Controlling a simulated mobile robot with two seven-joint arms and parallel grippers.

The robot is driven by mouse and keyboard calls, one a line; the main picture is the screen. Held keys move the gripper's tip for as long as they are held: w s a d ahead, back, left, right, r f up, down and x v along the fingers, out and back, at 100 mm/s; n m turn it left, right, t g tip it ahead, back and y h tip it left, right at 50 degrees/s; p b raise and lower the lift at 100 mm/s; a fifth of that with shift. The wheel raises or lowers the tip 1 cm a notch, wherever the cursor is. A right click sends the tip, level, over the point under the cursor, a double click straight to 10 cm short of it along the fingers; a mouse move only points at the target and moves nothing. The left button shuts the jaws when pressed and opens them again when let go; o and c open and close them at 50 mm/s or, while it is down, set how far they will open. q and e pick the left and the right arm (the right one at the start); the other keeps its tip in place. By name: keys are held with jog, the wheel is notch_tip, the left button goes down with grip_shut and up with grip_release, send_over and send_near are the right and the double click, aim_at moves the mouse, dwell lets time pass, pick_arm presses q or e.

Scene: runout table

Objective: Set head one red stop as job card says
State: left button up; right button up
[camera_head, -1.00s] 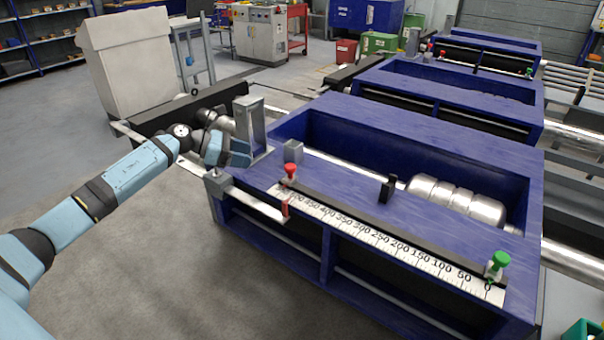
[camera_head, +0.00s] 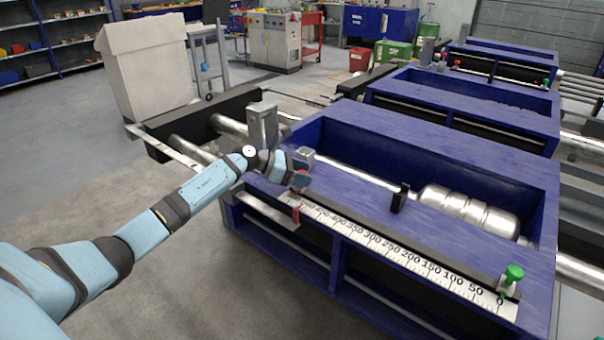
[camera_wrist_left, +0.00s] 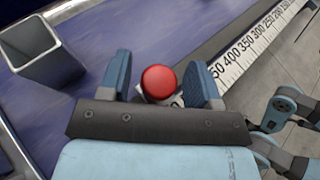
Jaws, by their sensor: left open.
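The red stop (camera_head: 302,172) is at the far left, high-number end of the white scale (camera_head: 400,258) on the nearest blue frame. In the head view my left gripper (camera_head: 301,180) is at the red stop and partly hides it. In the left wrist view the round red knob (camera_wrist_left: 160,82) lies between the two blue fingers of my open left gripper (camera_wrist_left: 160,76), with a gap to the right-hand finger. A green stop (camera_head: 513,273) stands near the zero end. No readable job card shows. My right gripper is not in view.
A black block (camera_head: 399,198) sits on the frame near a shiny roller (camera_head: 470,208). Similar blue frames (camera_head: 465,105) stand behind. Open floor lies at front left.

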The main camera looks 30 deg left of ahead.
pick_arm(q)
grip_shut()
jog(key=p, duration=1)
send_over(379, 227)
jog(key=shift+a+r, duration=0.15)
jog(key=shift+a, duration=0.1)
jog(key=shift+d, duration=0.4)
grip_release()
jog(key=shift+a, duration=0.1)
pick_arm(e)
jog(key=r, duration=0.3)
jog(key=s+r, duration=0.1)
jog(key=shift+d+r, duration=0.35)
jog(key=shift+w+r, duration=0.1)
